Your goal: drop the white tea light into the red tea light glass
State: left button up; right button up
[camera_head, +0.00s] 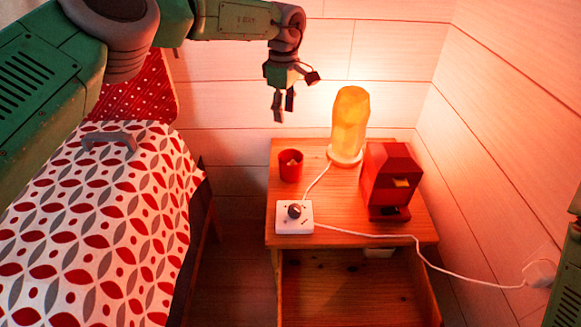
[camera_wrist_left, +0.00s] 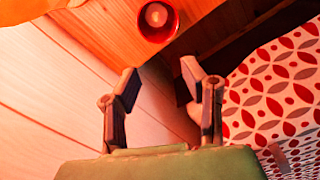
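The red tea light glass (camera_head: 290,172) stands upright near the back left corner of the wooden nightstand. It also shows at the top of the left wrist view (camera_wrist_left: 168,33). A pale round tea light (camera_wrist_left: 156,15) sits inside the glass; its pale top (camera_head: 291,161) shows in the head view. My left gripper (camera_head: 297,92) hangs above and behind the glass, clear of it. Its two fingers (camera_wrist_left: 160,82) are spread, with nothing between them. My right gripper is out of view.
The nightstand (camera_head: 345,205) also holds a glowing lamp (camera_head: 350,120), a red house-shaped box (camera_head: 390,178) and a white switch box (camera_head: 294,225) with a cable. The patterned bed (camera_head: 110,220) is at left; a wooden wall (camera_head: 510,100) stands at right.

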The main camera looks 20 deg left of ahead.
pick_arm(q)
notch_tip(320, 180, up, 8)
jog(key=shift+f, duration=0.1)
dwell(0.4)
jog(key=s+a+f+m+t+y+p, duration=0.15)
jog(key=s+f+m+t+y, duration=0.3)
jog(key=f, duration=0.65)
jog(key=s+a+f+m+t+y+p, duration=0.1)
jog(key=s+a+f+m+t, duration=0.2)
jog(key=s+f+m, duration=0.65)
jog(key=s+a+f+g+h, duration=0.1)
jog(key=s+f+g, duration=0.1)
jog(key=s, duration=0.9)
jog(key=s+a+f+m+g+h+p, duration=0.1)
jog(key=s+f+g+h, duration=0.1)
jog(key=s, duration=0.9)
jog(key=s+a+f+m+g+h, duration=0.1)
jog(key=s+a+f+g+h, duration=0.1)
jog(key=s, duration=0.9)
jog(key=shift+s+f+g+p, duration=0.25)
jog(key=shift+f+g+p, duration=0.05)
jog(key=shift+g+p, duration=0.15)
jog(key=shift+h, duration=0.25)
